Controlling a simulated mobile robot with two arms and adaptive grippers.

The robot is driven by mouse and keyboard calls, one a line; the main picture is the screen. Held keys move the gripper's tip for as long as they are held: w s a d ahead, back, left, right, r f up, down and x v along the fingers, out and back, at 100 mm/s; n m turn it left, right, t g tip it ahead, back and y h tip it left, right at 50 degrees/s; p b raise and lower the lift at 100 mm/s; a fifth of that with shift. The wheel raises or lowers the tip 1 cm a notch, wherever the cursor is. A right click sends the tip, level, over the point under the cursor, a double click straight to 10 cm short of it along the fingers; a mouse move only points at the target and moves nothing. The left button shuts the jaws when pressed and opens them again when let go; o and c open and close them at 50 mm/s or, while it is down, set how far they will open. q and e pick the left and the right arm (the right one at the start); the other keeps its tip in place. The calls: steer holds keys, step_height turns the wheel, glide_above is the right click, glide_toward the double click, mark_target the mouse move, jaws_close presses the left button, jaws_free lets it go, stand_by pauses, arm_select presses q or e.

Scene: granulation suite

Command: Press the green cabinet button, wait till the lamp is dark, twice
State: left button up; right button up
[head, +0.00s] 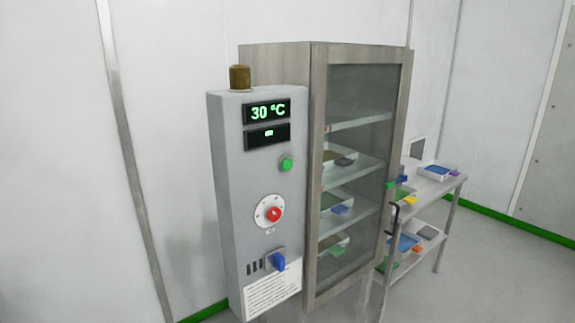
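The green button (286,164) sits on the front of the grey control box (230,180), below two small displays. The upper display (267,112) reads 30 °C in green. The lower display (267,136) shows a small green mark. The lamp (240,78) on top of the box is dull brown and looks dark. The cabinet (318,75) stands right behind the box, its glass door shut. Neither of my grippers shows in the head view, and nothing touches the button.
Below the button are a red knob (273,214) on a round white plate, a blue switch (279,262) and a white label (272,291). A metal trolley (441,191) with several trays stands right of the cabinet. The space before the box looks clear.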

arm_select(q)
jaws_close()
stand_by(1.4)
